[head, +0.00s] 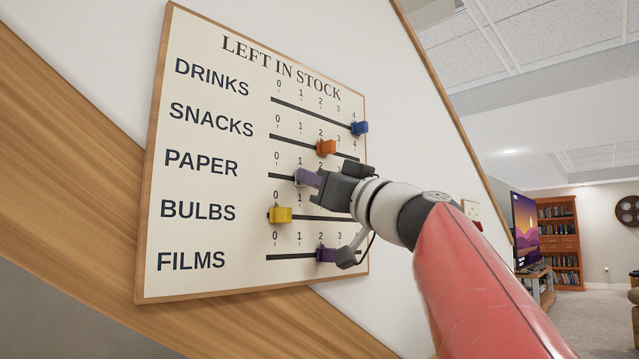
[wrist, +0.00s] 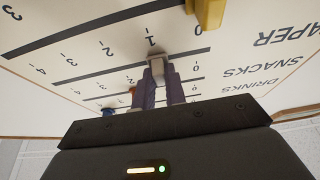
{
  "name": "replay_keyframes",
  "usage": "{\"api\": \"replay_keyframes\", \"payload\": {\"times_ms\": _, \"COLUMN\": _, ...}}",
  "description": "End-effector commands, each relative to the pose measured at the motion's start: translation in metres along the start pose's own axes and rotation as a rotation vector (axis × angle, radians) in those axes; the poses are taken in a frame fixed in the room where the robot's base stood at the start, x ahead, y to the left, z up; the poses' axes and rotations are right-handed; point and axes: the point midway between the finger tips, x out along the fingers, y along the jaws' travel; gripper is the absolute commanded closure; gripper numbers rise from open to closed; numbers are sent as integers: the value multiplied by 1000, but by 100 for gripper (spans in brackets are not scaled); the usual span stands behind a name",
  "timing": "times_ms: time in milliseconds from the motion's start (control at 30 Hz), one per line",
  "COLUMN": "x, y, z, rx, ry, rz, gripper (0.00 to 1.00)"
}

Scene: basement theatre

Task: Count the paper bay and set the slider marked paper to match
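The stock board (head: 205,285) is on the wall in the head view, with rows for drinks, snacks, paper, bulbs and films. The paper slider (head: 299,176) is a pale knob at about the 1 mark of its track. It also shows in the wrist view (wrist: 158,69), by the 1 on its track. My gripper (head: 307,178) is at this knob, with its two fingers (wrist: 160,80) on either side of it, seemingly closed on it. The fingers partly hide the knob. The paper bay is not in view.
The blue drinks slider (head: 359,128) is at 4, the orange snacks slider (head: 326,147) near 2, the yellow bulbs slider (head: 279,215) at 0, and the purple films slider (head: 326,255) near 2. A television (head: 525,230) and bookshelf (head: 559,240) stand far right.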

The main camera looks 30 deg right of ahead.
Motion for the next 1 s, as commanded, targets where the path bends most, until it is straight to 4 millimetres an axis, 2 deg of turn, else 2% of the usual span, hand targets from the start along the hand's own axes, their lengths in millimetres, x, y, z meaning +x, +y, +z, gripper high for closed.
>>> {"api": "replay_keyframes", "payload": {"times_ms": 33, "x": 0, "y": 1, "z": 0, "rx": 0, "ry": -1, "rz": 1, "gripper": 81}}
{"api": "replay_keyframes", "payload": {"times_ms": 167, "x": 0, "y": 1, "z": 0, "rx": 0, "ry": -1, "rz": 1, "gripper": 65}}
{"api": "replay_keyframes", "payload": {"times_ms": 467, "x": -3, "y": 1, "z": 0, "rx": -1, "ry": 0, "rz": 1, "gripper": 65}}
{"api": "replay_keyframes", "payload": {"times_ms": 567, "x": -13, "y": 1, "z": 2, "rx": -2, "ry": 0, "rz": 2, "gripper": 65}}
{"api": "replay_keyframes", "payload": {"times_ms": 800, "x": -55, "y": 0, "z": 3, "rx": -2, "ry": 0, "rz": 2, "gripper": 65}}
{"api": "replay_keyframes", "payload": {"times_ms": 1000, "x": -75, "y": 1, "z": 2, "rx": -1, "ry": -1, "rz": 1, "gripper": 65}}
